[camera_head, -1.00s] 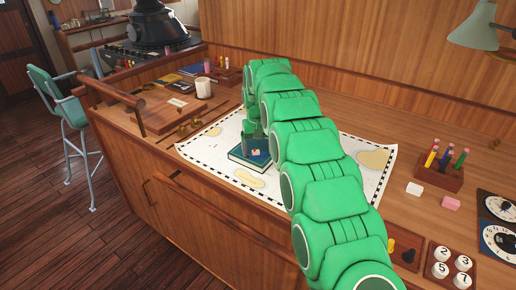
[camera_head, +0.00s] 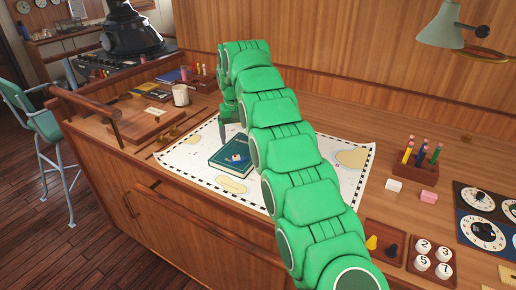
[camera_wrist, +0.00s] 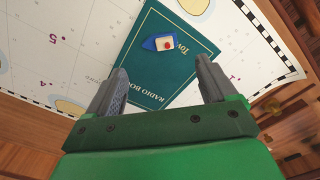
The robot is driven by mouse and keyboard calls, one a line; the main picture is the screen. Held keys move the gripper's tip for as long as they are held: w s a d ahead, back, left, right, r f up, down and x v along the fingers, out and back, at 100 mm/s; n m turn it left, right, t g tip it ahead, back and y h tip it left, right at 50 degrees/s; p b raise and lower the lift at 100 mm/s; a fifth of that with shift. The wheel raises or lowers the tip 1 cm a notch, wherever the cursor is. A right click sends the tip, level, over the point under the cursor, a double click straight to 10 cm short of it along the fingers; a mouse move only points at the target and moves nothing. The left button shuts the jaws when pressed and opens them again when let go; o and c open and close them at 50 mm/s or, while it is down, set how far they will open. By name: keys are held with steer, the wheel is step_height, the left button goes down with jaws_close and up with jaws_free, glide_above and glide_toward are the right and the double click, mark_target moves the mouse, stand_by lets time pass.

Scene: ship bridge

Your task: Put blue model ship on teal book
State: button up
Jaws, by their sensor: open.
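The blue model ship (camera_wrist: 160,43), small with a white deck and a red spot, rests on the teal book (camera_wrist: 140,85) in the wrist view. In the head view the ship (camera_head: 237,159) is on the cover of the book (camera_head: 219,156), which lies flat on the chart. My gripper (camera_wrist: 161,85) is open and empty, its two fingers apart over the book's near part. The ship is beyond the fingertips and apart from them. In the head view my arm hides part of the chart and the right side of the book area.
The chart (camera_head: 351,158) covers the middle of the wooden desk. A white mug (camera_head: 181,95) stands at the back left. A pencil block (camera_head: 415,171), a white eraser (camera_head: 393,185) and a pink eraser (camera_head: 429,197) are at the right.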

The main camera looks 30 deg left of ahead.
steer(key=w+d+r+m, duration=0.1)
steer(key=d+r, duration=0.2)
steer(key=d, duration=0.6)
steer(key=w+d+r+m, duration=0.15)
steer(key=d+r, duration=0.25)
steer(key=d, duration=0.4)
steer(key=s+d+r+m, duration=0.1)
steer(key=s+d+r, duration=0.15)
steer(key=d, duration=0.65)
steer(key=s+d+r+m, duration=0.1)
steer(key=s+d, duration=0.2)
steer(key=d, duration=0.7)
steer(key=s+d+f+m+g, duration=0.1)
steer(key=s+d+m, duration=0.1)
steer(key=s+d, duration=1.25)
steer(key=s+d+f+m, duration=0.1)
steer(key=s+d+f, duration=0.3)
steer(key=s, duration=0.5)
steer(key=s+d+f+m, duration=0.1)
steer(key=s+d+f, duration=0.3)
steer(key=s, duration=0.6)
steer(key=shift+s+d+g, duration=0.2)
steer(key=shift+d+g, duration=0.2)
steer(key=shift+d, duration=0.1)
steer(key=shift+m, duration=0.25)
